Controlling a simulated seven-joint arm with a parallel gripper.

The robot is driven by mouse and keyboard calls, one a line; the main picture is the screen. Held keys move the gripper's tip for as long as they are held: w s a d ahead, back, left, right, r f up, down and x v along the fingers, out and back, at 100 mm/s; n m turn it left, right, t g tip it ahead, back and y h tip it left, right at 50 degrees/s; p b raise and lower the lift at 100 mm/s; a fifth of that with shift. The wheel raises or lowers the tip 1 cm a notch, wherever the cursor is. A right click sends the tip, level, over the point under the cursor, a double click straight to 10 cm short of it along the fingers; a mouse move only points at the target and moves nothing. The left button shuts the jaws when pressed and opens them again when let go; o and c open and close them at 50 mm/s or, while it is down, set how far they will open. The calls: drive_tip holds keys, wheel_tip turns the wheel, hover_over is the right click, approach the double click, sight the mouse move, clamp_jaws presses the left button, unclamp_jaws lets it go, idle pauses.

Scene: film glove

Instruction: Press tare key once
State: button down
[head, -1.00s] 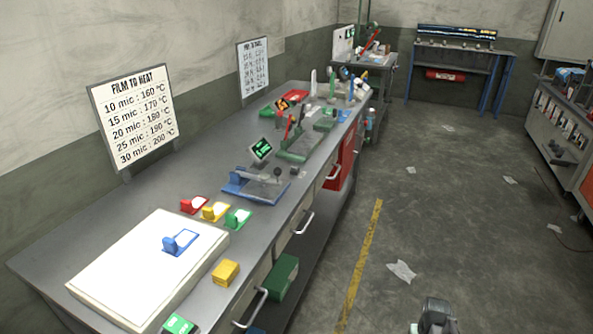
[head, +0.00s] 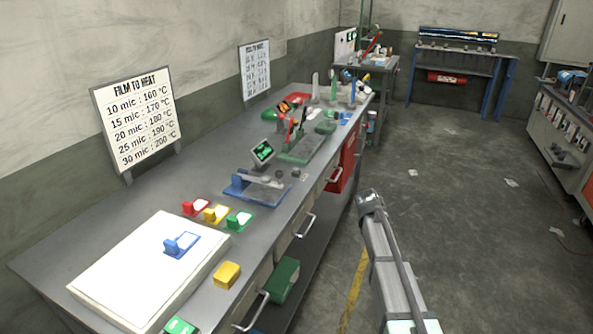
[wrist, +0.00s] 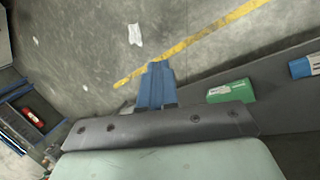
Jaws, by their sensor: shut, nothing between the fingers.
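A device with a blue base (head: 240,188) and a tilted dark display with green lit marks (head: 262,152) stands on the grey bench. A small dark knob is beside it. I cannot make out a key marked tare at this size. My gripper (wrist: 155,72) shows in the wrist view as blue fingers, shut and empty, over the floor beside the bench. It touches nothing that I can see. In the head view my arm rises from the lower right, right of the bench, and its fingers cannot be made out.
Red (head: 196,207), yellow (head: 216,214) and green (head: 239,220) holders line the bench. A white slab (head: 130,285) with a blue holder (head: 182,244) lies in front. The floor at right is open.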

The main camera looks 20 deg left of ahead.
drive_tip(key=w+a+r+n+t, duration=0.1)
drive_tip(key=w+a+r+n, duration=0.25)
drive_tip(key=a+r, duration=0.45)
drive_tip(key=w+a+r+n+t, duration=0.2)
drive_tip(key=w+a+r, duration=0.3)
drive_tip(key=a, duration=0.6)
wheel_tip(320, 180, up, 15)
drive_tip(key=n+t, duration=0.2)
drive_tip(key=n, duration=0.2)
hover_over(295, 170)
drive_tip(key=shift+a+f+h, duration=0.1)
drive_tip(key=shift+f+h, duration=0.05)
drive_tip(key=shift+h, duration=0.15)
drive_tip(key=shift+f, duration=0.15)
drive_tip(key=shift+f, duration=4.3)
drive_tip(key=shift+f, duration=0.1)
drive_tip(key=shift+f, duration=0.3)
